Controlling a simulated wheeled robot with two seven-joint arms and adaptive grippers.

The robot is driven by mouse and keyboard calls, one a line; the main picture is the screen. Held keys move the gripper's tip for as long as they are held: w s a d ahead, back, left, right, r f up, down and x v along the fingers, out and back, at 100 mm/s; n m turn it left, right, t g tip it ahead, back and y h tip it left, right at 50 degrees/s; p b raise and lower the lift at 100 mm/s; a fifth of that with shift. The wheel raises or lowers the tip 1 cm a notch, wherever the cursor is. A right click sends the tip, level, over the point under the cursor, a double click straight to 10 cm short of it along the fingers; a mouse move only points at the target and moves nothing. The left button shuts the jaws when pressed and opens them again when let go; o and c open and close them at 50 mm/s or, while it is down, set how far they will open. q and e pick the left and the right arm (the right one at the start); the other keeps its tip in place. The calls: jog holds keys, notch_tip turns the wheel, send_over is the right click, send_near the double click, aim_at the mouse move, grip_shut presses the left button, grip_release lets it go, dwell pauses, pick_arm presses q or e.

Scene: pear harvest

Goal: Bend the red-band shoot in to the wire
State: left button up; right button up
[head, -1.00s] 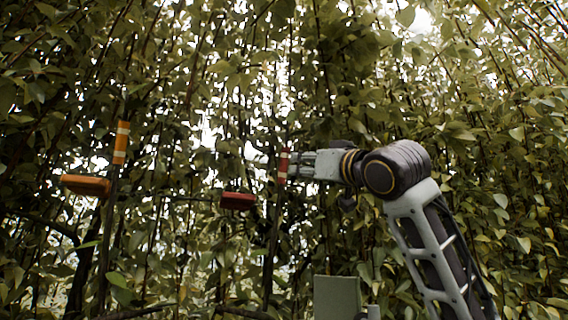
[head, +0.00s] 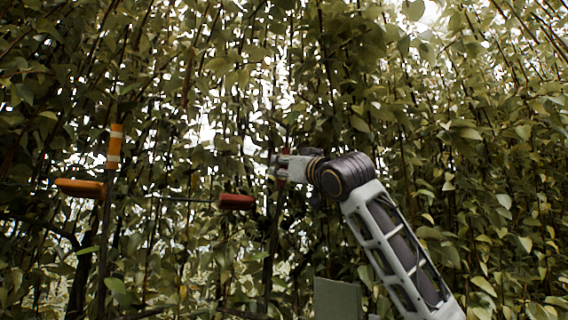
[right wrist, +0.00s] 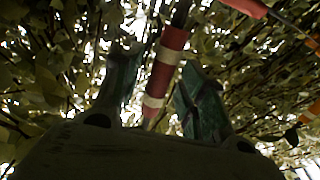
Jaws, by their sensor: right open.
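The shoot's red-and-white band (right wrist: 164,72) stands between the two fingers of my right gripper (right wrist: 157,78) in the right wrist view. The fingers are open, one on each side; I cannot tell whether either touches it. In the head view my right gripper (head: 279,167) covers most of the band (head: 281,178). The dark shoot (head: 272,240) runs down below it. A red clip (head: 237,202) sits on the thin wire (head: 180,198), left of the shoot and a little lower than the gripper. The red clip also shows at the top of the right wrist view (right wrist: 246,7). My left gripper is out of view.
An orange-and-white banded shoot (head: 115,147) and an orange clip (head: 80,188) are at the left. Dense leaves and thin stems surround everything. A grey-green box-like thing (head: 337,299) shows at the bottom.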

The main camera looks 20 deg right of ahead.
jog(key=shift+w+a+r, duration=0.15)
jog(key=shift+w+r, duration=0.1)
jog(key=shift+w, duration=0.3)
jog(key=shift+c, duration=0.3)
grip_shut()
